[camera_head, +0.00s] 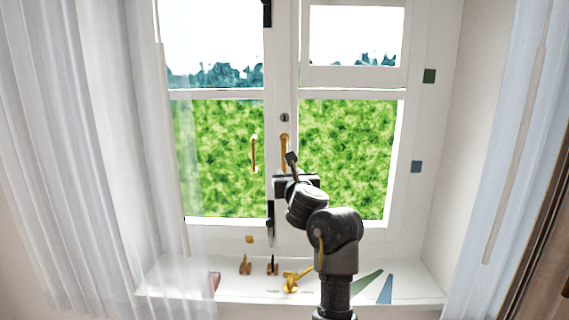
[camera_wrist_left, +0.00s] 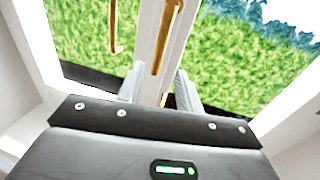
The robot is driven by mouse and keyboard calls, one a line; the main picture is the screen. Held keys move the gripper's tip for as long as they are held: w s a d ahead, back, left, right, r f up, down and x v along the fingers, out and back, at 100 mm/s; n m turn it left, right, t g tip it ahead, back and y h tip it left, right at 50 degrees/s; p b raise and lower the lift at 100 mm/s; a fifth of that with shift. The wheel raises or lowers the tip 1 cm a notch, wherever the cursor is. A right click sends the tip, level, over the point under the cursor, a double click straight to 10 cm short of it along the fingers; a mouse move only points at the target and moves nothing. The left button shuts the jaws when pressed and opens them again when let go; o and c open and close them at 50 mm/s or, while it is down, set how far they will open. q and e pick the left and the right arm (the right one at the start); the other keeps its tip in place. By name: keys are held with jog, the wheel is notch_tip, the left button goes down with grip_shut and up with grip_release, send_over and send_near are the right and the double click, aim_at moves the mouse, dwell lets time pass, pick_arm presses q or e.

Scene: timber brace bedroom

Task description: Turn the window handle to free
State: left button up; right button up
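A brass window handle (camera_head: 284,142) hangs upright on the middle stile of the white window, below a small dark lock (camera_head: 284,117). In the left wrist view, the handle (camera_wrist_left: 166,35) runs down toward the gap between my finger tips. My left gripper (camera_head: 288,170) is just below and in front of the handle in the head view. In the left wrist view, its two pale fingers (camera_wrist_left: 159,88) are spread apart with a clear gap. I cannot tell whether either finger touches the handle. My right gripper is not in view.
A second slim brass handle (camera_head: 254,153) is left of the stile. The sill (camera_head: 240,296) holds brass fittings (camera_head: 292,281), with green (camera_head: 366,283) and blue wedges (camera_head: 385,289) at right. Sheer curtains hang left (camera_head: 60,150) and right (camera_head: 510,130).

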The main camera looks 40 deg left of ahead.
aim_at(285, 164)
pick_arm(q)
jog(key=p+x, duration=0.4)
jog(key=x, duration=0.5)
jog(key=shift+w+a, duration=0.1)
jog(key=shift+a, duration=0.05)
grip_shut()
